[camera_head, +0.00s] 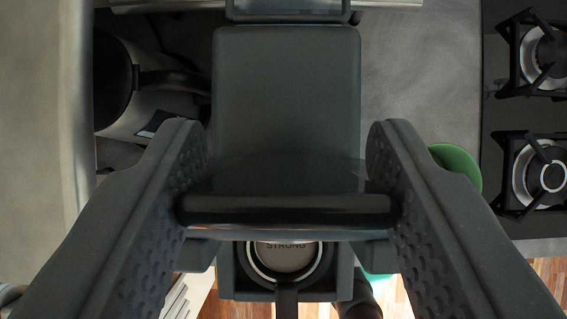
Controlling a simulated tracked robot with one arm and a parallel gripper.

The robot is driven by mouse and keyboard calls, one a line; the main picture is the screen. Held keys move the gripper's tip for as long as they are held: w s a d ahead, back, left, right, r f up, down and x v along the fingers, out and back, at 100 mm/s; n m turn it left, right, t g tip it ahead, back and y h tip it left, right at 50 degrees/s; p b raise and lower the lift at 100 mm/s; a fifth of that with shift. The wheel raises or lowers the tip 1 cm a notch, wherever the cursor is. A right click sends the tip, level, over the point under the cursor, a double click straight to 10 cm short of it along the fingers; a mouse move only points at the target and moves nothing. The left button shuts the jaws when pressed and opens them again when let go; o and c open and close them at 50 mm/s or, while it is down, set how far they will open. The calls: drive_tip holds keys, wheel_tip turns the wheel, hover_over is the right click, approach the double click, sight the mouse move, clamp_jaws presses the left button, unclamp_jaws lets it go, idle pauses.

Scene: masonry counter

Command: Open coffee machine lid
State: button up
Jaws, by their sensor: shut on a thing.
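The coffee machine, dark grey, fills the middle of the view, seen from above. Its lid (287,205) shows as a glossy dark bar across the middle, with a flat dark panel behind it. My gripper (287,160) reaches in from the bottom corners, with one textured finger on each side of the lid. The fingers are shut on the lid's side ends. I cannot tell the lid's exact angle. Below the bar is a round part (286,258) lettered "STRONG", partly covered by the bar.
A black stove (497,115) with burners lies at the right, with a green rounded object (456,166) beside it. A dark round vessel (112,80) with a handle stands at the left. Grey counter (420,75) is clear right of the machine. Wooden floor (540,280) shows below.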

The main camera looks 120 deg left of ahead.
drive_tip(key=shift+s+a+f, duration=0.1)
drive_tip(key=shift+s+a, duration=0.05)
drive_tip(key=shift+a, duration=0.15)
drive_tip(key=o, duration=1.4)
drive_tip(key=b+v, duration=0.2)
drive_tip(key=v, duration=1.1)
drive_tip(key=shift+s+a+r, duration=0.15)
drive_tip(key=shift+a+r, duration=0.1)
drive_tip(key=shift+a, duration=0.1)
